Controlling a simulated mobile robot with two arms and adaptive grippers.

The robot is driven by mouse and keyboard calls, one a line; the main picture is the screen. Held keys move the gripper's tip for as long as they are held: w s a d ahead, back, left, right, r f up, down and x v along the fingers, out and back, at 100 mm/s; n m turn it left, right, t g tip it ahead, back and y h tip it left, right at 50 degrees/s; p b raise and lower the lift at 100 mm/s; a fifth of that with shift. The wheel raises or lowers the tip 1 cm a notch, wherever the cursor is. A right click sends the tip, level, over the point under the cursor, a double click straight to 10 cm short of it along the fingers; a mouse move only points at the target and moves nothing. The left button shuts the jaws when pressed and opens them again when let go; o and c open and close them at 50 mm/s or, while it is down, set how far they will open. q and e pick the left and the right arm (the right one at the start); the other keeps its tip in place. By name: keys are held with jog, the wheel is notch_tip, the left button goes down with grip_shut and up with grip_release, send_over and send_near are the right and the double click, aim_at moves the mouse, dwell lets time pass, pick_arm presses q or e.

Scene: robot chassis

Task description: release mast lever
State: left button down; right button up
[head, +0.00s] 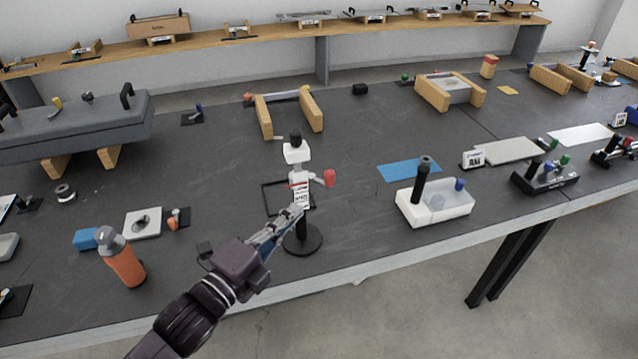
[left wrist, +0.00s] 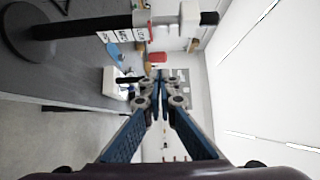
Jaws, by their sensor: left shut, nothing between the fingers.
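The mast (head: 301,192) stands upright on a round black base (head: 301,239), near the front edge of the dark table. It has a white head, a black top and a printed label. A red-ended lever (head: 329,178) sticks out from its right side. My left gripper (head: 297,211) is shut and empty, in front of the mast's lower part in the head view; I cannot tell whether it touches. In the left wrist view the mast (left wrist: 75,29) lies sideways along the top, and the red lever end (left wrist: 157,58) shows just above the shut fingertips (left wrist: 160,82). My right gripper is not in view.
An orange bottle (head: 124,261) stands at the front left. A white tray (head: 437,215) with a black handle is to the right, by a blue mat (head: 408,168). Wooden blocks (head: 311,110) stand behind the mast. The table between mast and tray is clear.

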aim_at(327, 179)
pick_arm(q)
jog(key=p+x, duration=0.2)
jog(key=x, duration=0.8)
jog(key=shift+s, duration=0.1)
jog(key=shift+d+n+t+y, duration=0.25)
jog(key=shift+n+t+y, duration=0.05)
jog(key=shift+y, duration=0.1)
